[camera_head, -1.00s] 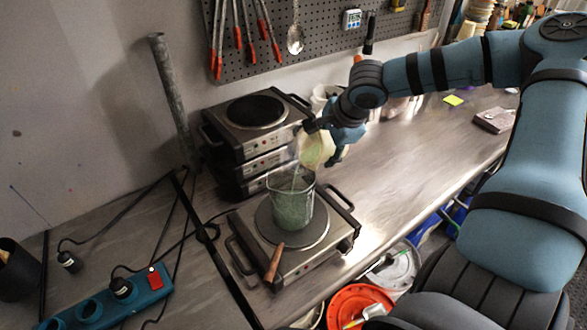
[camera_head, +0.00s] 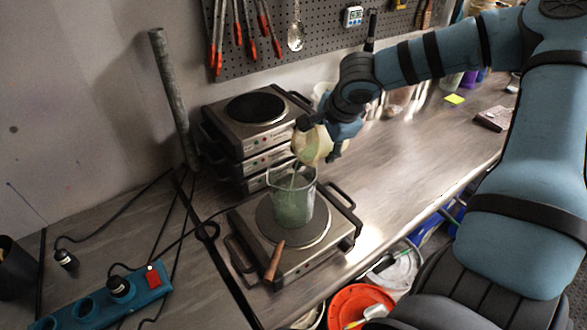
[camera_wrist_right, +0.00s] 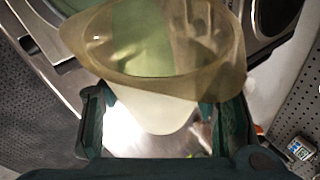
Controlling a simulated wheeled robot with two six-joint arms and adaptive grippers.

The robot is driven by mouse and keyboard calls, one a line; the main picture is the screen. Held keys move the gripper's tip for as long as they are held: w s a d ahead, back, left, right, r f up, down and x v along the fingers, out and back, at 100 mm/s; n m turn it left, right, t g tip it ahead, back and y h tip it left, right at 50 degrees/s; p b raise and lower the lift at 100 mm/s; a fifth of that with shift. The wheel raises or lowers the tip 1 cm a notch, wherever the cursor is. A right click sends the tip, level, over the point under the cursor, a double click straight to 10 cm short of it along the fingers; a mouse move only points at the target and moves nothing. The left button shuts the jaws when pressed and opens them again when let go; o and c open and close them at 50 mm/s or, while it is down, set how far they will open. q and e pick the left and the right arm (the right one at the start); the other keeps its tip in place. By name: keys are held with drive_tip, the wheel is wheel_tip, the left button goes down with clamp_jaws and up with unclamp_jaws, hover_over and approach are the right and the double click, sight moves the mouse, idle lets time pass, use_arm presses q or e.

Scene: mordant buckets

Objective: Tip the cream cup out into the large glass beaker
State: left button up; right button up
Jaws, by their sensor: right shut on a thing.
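The cream cup (camera_head: 309,147) is in my right gripper (camera_head: 338,137), held tilted above the large glass beaker, its mouth toward the beaker. The right wrist view shows the cup (camera_wrist_right: 150,110) close up between the two fingers (camera_wrist_right: 165,125), with pale green inside its see-through wall. The glass beaker (camera_head: 292,205) stands upright on the front hotplate, with green content in it and a thin pale streak near its mouth. The fill level is hard to read. My left gripper is not in view.
The front hotplate (camera_head: 325,250) has a wooden-handled tool (camera_head: 273,263) at its front edge. Stacked hotplates (camera_head: 240,135) stand behind. A blue power strip (camera_head: 105,298) lies at left. The bench to the right is mostly clear. An orange lid (camera_head: 355,303) is below the bench edge.

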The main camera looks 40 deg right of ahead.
drive_tip(key=shift+w+a+r+h+b, duration=0.1)
drive_tip(key=shift+a+r+h+b, duration=0.2)
drive_tip(key=shift+a+h+b, duration=0.4)
idle(0.5)
